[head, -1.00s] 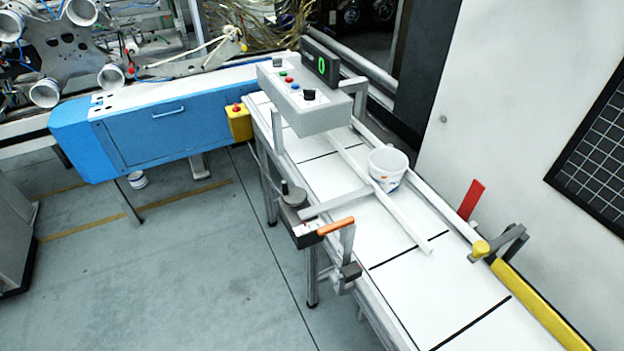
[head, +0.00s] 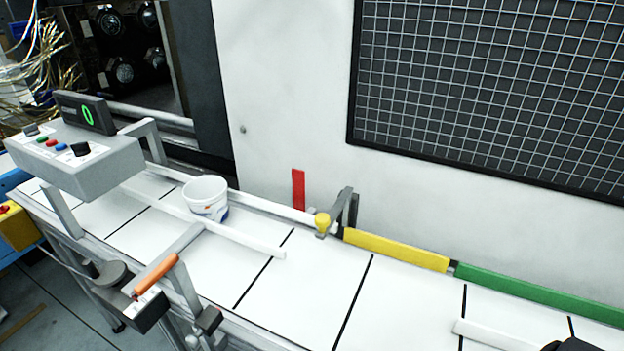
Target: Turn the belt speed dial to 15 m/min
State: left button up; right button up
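The grey control box (head: 77,158) stands over the conveyor at the left of the head view. Its top panel carries a black dial (head: 81,149) at the right end, beside blue, red and green buttons; the dial's pointer and scale are too small to read. A black display (head: 85,112) on the box shows a green 0. Neither of my grippers can be made out in the head view. A dark shape is cut off at the bottom right edge, and I cannot tell what it is.
The white conveyor (head: 305,284) runs from left to lower right. A white tub (head: 206,198) stands on it by a guide rail. An orange-handled lever (head: 156,273) juts from the near side. Yellow (head: 396,250) and green (head: 530,294) strips line the far edge, before a white wall.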

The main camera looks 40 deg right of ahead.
aim_at(80, 150)
jog(key=z, duration=1.3)
jog(key=u, duration=1.4)
jog(key=i+j+z, duration=0.3)
jog(key=i+j, duration=0.2)
jog(key=i+j+z, duration=0.15)
jog(key=j, duration=0.2)
jog(key=i+j+z, duration=0.35)
jog(key=j, duration=0.35)
jog(key=i+j+z, duration=0.15)
jog(key=j, duration=0.25)
jog(key=i+j+z, duration=0.15)
jog(key=j, duration=0.25)
jog(key=i, duration=0.1)
